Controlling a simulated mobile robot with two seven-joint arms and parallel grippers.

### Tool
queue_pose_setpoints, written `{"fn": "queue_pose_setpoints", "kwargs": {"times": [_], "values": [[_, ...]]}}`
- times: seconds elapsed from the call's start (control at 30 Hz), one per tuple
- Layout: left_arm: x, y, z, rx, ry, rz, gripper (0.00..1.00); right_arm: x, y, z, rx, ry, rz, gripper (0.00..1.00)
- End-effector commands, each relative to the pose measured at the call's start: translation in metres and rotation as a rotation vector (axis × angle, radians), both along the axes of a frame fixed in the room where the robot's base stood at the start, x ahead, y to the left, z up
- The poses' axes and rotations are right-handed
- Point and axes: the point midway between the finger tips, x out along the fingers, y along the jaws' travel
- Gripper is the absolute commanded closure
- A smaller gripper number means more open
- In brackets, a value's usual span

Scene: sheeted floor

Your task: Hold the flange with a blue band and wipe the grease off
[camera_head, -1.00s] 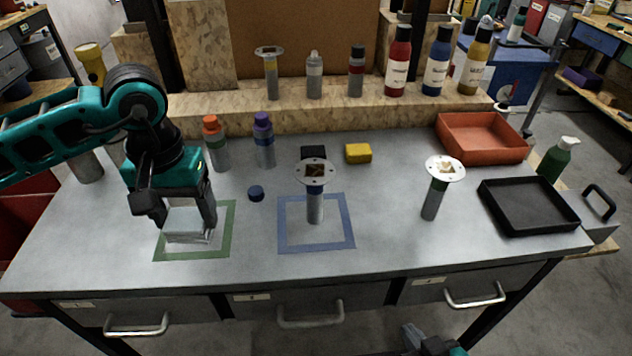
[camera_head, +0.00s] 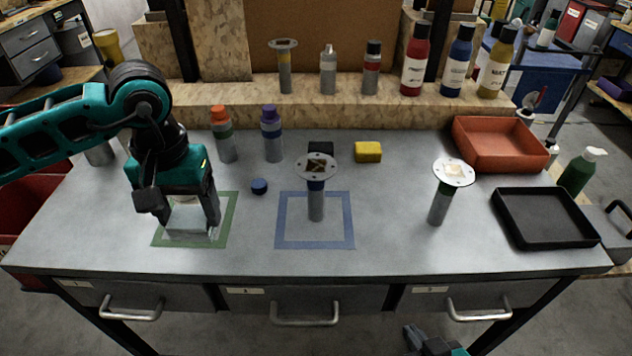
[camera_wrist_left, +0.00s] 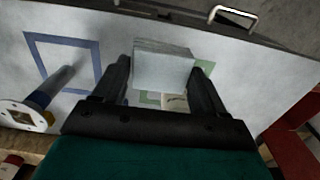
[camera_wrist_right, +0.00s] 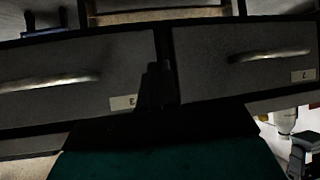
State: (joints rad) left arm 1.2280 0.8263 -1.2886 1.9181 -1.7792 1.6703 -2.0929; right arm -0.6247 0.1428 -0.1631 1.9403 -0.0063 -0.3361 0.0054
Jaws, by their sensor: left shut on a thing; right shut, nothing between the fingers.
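The flange with the blue band (camera_head: 316,187) stands upright inside the blue taped square, with a dark brown smear on its round top plate. It also shows in the left wrist view (camera_wrist_left: 50,90). My left gripper (camera_head: 190,215) is over the green taped square, its fingers on either side of a pale grey-white block-like pad (camera_wrist_left: 163,65), shut on it. The pad is at the table surface, partly hidden by the fingers in the head view. My right gripper (camera_wrist_right: 155,85) is shut and empty, low in front of the table drawers.
A second flange with a green band (camera_head: 440,200) stands to the right, near a black tray (camera_head: 545,240) and an orange tray (camera_head: 500,160). A blue cap (camera_head: 259,186), yellow block (camera_head: 368,152) and two bottles (camera_head: 272,140) are behind. The front centre-right tabletop is clear.

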Motion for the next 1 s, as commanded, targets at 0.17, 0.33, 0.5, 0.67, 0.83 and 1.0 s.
{"fn": "queue_pose_setpoints", "kwargs": {"times": [0.17, 0.33, 0.5, 0.67, 0.83, 1.0], "values": [[0.000, 0.000, 0.000, 0.000, 0.000, 0.000, 0.53, -0.002, 0.000, -0.001, -0.001, 0.005, 0.002, 1.00], [0.004, -0.003, 0.002, -0.001, -0.001, 0.000, 0.53, -0.001, 0.000, -0.001, -0.001, 0.003, 0.001, 1.00], [0.030, -0.027, 0.015, -0.009, -0.008, 0.002, 0.53, -0.001, 0.000, 0.000, 0.000, 0.001, 0.000, 1.00], [0.066, -0.070, 0.042, -0.016, -0.013, 0.004, 0.53, 0.000, 0.000, 0.000, 0.000, 0.001, 0.000, 1.00], [0.092, -0.121, 0.075, -0.016, -0.011, 0.003, 0.53, 0.000, 0.000, 0.000, 0.000, 0.001, 0.000, 1.00], [0.103, -0.162, 0.102, -0.009, -0.006, 0.000, 0.53, 0.000, 0.000, 0.000, 0.000, 0.000, 0.000, 1.00]]}}
